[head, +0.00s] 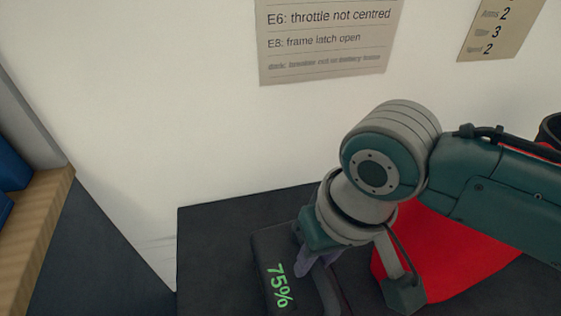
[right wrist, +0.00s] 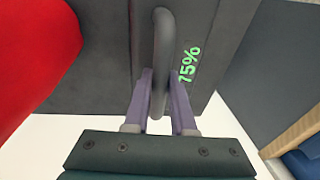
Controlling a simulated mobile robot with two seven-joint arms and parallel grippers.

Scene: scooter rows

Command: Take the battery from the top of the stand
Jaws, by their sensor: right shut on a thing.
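The battery (head: 264,258) is a dark block with a green "75%" on its top and a dark loop handle. It sits on the dark top of the stand (head: 212,222). The battery also shows in the right wrist view (right wrist: 200,45), with its handle (right wrist: 161,45) running up the middle. My right gripper (right wrist: 160,100) is shut on the handle, one purple finger on each side of it. In the head view the right gripper (head: 312,262) comes down over the battery and hides part of the handle. My left gripper is not in view.
A red object (head: 440,255) stands on the stand right of the battery, partly behind my right arm. A white wall with a notice (head: 325,40) and a smaller sign (head: 495,28) rises behind. A wooden shelf edge (head: 40,235) with blue items is at the left.

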